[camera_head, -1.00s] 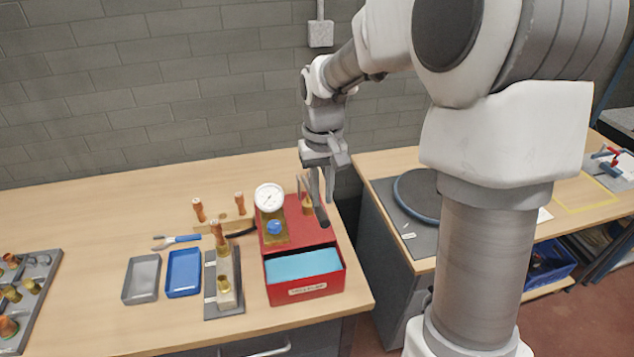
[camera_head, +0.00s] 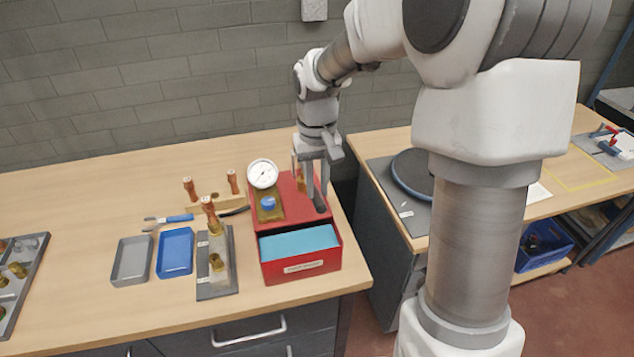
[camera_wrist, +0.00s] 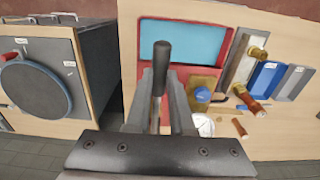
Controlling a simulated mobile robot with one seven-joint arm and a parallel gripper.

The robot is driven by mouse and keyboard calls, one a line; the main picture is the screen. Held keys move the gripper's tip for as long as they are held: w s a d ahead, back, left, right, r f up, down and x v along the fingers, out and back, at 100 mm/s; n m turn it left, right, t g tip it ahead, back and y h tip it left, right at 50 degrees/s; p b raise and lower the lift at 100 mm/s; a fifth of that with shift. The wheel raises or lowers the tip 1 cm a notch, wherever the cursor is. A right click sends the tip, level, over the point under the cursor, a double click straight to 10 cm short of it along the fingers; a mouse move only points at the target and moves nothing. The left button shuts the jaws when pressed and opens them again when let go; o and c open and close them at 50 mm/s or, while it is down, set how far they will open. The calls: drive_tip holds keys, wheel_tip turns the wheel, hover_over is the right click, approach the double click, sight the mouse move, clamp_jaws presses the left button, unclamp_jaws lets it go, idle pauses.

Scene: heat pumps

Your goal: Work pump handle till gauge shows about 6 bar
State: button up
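The red pump unit (camera_head: 296,214) sits on the bench with a pale blue insert in its front tray. Its round white gauge (camera_head: 262,174) faces me, but the needle is too small to read. In the wrist view the gauge (camera_wrist: 204,127) is partly hidden behind my gripper. The dark pump handle (camera_wrist: 162,55) runs between my two fingers, its end sticking out past the fingertips. In the head view my gripper (camera_head: 316,190) points down at the unit's right side. The fingers lie close along both sides of the handle; whether they press on it cannot be told.
A valve block on a plate (camera_head: 217,262), a blue tray (camera_head: 175,252) and a grey tray (camera_head: 131,261) stand left of the unit. Blue-handled pliers (camera_head: 170,219) lie behind them. A second bench with a round disc (camera_head: 410,172) is to the right across a gap.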

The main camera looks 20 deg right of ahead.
sight(317, 195)
drive_tip(key=shift+f+b, duration=1.3)
drive_tip(key=shift+f, duration=0.8)
drive_tip(key=shift+f+b, duration=0.55)
drive_tip(key=shift+f, duration=0.2)
drive_tip(key=shift+r, duration=0.1)
wheel_tip(317, 195, up, 12)
drive_tip(key=p, duration=0.9)
drive_tip(key=shift+f, duration=0.2)
